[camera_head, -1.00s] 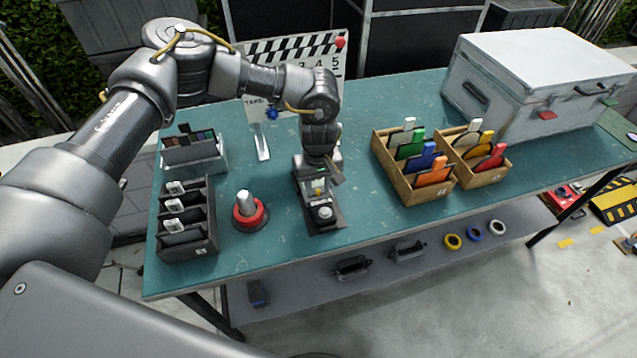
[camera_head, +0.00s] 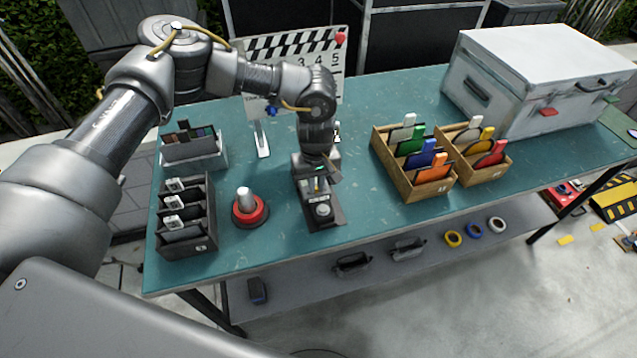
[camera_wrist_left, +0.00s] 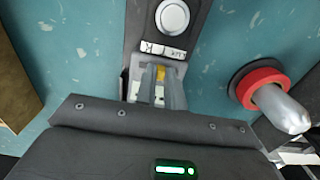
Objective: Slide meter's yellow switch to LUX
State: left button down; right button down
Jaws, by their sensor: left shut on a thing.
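The dark meter (camera_head: 328,218) stands on the teal table near its front edge, with a round pale dome on its near part. The dome also shows in the left wrist view (camera_wrist_left: 172,17), beside two small white labels (camera_wrist_left: 163,49). The yellow switch (camera_wrist_left: 160,72) shows between the fingers of my left gripper (camera_wrist_left: 158,88), which are shut on it. I cannot read which label the switch is at. My right gripper is not in view.
A red-ringed post (camera_head: 248,208) stands just left of the meter. Dark slotted holders (camera_head: 187,243) are farther left. Wooden boxes with coloured cards (camera_head: 425,190) stand to the right. A clapperboard (camera_head: 262,110) is behind my arm, and a white case (camera_head: 530,120) is at the back right.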

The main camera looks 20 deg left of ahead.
pick_arm(q)
jog(key=shift+s+a+f+b, duration=0.15)
jog(key=shift+s+a+b, duration=0.15)
jog(key=shift+a, duration=0.25)
jog(key=shift+s+a, duration=0.15)
jog(key=shift+a, duration=0.05)
jog(key=shift+r, duration=0.2)
jog(key=c, duration=1.5)
grip_release()
jog(key=shift+r, duration=0.2)
notch_tip(320, 180, up, 10)
jog(key=b, duration=0.2)
jog(key=shift+r+b, duration=0.2)
jog(key=shift+b, duration=0.2)
